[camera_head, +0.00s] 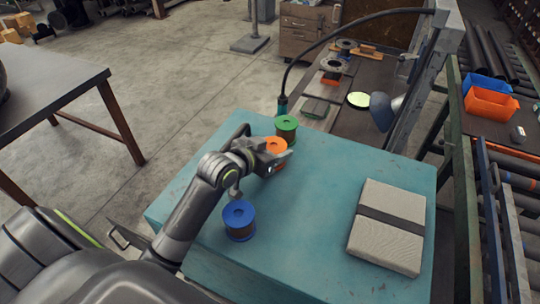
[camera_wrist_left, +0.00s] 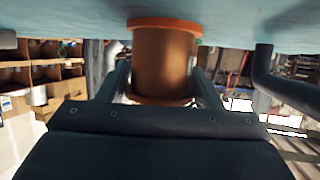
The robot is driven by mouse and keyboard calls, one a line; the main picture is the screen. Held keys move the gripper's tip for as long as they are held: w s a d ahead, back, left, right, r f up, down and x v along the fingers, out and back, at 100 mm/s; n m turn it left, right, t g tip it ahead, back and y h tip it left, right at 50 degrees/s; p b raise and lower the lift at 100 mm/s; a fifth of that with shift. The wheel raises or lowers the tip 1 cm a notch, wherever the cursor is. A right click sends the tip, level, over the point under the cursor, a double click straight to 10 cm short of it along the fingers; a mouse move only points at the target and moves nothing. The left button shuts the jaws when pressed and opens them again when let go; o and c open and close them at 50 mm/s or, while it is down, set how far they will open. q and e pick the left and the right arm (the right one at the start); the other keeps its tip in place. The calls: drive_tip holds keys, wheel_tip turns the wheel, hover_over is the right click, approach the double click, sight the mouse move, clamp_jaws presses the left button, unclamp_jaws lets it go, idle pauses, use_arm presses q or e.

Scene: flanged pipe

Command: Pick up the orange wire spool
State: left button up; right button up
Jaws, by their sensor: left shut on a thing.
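The orange wire spool (camera_head: 274,145) stands on the teal table top (camera_head: 310,240), between the green and blue spools. My left gripper (camera_head: 280,160) reaches it from the left in the head view and is shut on it. In the left wrist view the spool (camera_wrist_left: 163,62) shows its copper-brown winding and orange flanges, with a finger of my left gripper (camera_wrist_left: 163,88) on each side. The gripper hides part of the spool in the head view. I cannot tell whether the spool is touching the table. My right gripper is not in view.
A green spool (camera_head: 286,127) stands just behind the orange one, and a blue spool (camera_head: 239,219) stands nearer the front. A grey strapped package (camera_head: 388,226) lies at the right of the table. The table's middle is clear. An orange bin (camera_head: 490,103) sits farther right.

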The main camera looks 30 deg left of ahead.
sight(273, 145)
use_arm(q)
wheel_tip(273, 145, up, 9)
drive_tip(key=shift+w+f+b, duration=0.1)
drive_tip(key=shift+f+b, duration=0.1)
drive_tip(key=shift+b, duration=0.7)
drive_tip(key=shift+r, duration=0.55)
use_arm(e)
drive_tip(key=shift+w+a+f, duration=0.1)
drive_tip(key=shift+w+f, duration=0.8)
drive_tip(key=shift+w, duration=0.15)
